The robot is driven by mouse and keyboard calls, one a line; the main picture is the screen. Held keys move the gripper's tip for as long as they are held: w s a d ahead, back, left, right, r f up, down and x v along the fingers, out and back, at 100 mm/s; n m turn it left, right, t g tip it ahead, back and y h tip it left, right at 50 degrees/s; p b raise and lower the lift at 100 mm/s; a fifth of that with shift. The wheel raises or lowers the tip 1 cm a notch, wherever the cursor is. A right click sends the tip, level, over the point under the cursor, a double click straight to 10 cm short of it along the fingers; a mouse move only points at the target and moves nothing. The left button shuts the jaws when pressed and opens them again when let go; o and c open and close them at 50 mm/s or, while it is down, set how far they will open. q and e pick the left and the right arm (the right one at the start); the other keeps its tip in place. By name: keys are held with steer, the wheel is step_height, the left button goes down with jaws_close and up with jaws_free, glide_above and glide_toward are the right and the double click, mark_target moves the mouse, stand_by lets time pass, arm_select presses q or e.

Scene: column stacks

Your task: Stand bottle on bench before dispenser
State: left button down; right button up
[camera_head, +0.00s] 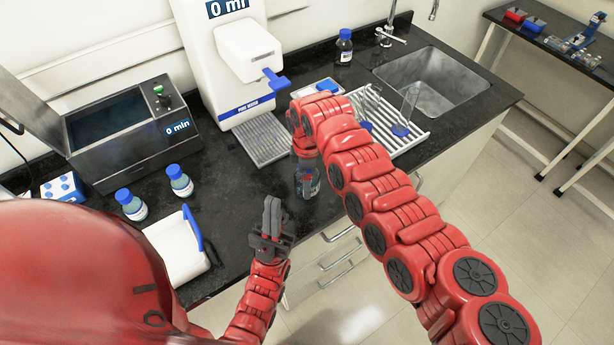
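The white dispenser (228,75) stands at the back of the dark bench (232,180), with a blue lever and a grey grated tray (262,142) at its foot. A bottle (308,184) with a dark label shows below my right wrist, near the bench's front edge. Its top is hidden by my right arm, and I cannot tell whether it touches the bench. My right gripper (308,160) points down over this bottle; its fingers are mostly hidden. My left gripper (272,215) is empty, left of the bottle and apart from it, its fingers close together pointing up.
Two blue-capped bottles (180,181) (131,204) stand at left, near a grey bath (130,130) and a white box (178,245). Another blue-capped bottle (344,47) stands behind. A white rack (385,125) and a sink (432,85) lie to the right.

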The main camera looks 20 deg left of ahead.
steer(key=shift+s+a+r, duration=0.1)
steer(key=shift+s+a, duration=0.1)
steer(key=shift+s, duration=0.05)
steer(key=shift+w+d+r, duration=0.1)
steer(key=shift+w+r, duration=0.05)
steer(key=shift+r, duration=0.2)
step_height(320, 180, up, 11)
steer(key=shift+r+p, duration=0.2)
steer(key=shift+p, duration=0.55)
